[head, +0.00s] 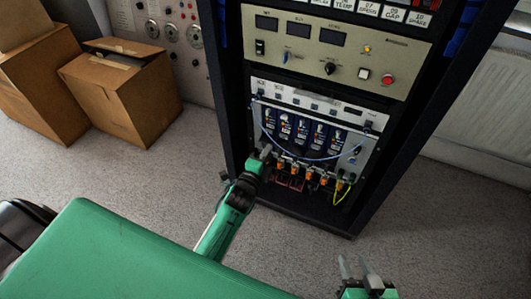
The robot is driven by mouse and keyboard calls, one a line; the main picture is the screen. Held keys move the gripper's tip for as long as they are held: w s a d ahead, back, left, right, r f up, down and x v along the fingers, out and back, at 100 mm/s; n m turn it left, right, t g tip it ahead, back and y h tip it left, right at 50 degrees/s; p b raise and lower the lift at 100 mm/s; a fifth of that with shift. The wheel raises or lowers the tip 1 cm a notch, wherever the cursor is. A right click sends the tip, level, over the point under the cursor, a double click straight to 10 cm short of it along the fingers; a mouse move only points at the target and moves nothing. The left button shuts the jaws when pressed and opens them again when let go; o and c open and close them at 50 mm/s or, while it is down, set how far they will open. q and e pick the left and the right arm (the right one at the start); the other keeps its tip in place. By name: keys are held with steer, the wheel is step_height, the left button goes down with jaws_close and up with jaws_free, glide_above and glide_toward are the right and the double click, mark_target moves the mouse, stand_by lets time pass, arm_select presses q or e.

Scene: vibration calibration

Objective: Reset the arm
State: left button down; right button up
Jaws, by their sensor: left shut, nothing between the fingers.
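My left arm comes up from the lower middle of the head view. My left gripper (265,153) is at the left edge of the rack's lower module (372,140), close to the row of orange-tipped connectors (297,170). It is shut with nothing seen in it; whether it touches the module I cannot tell. My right gripper (356,266) is low in the view, in front of the rack and over the carpet. Its two pale fingers point up in the picture and stand apart, with nothing between them.
The black rack (230,90) holds an upper panel (400,75) with displays, knobs and a red button. A blue cable (300,158) and a yellow-green cable (343,193) hang at the lower module. Cardboard boxes (125,95) stand at left. Carpet (455,225) at right is clear.

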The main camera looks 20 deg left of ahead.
arm_select(q)
steer(key=shift+s, duration=0.45)
arm_select(e)
steer(key=shift+d, duration=0.15)
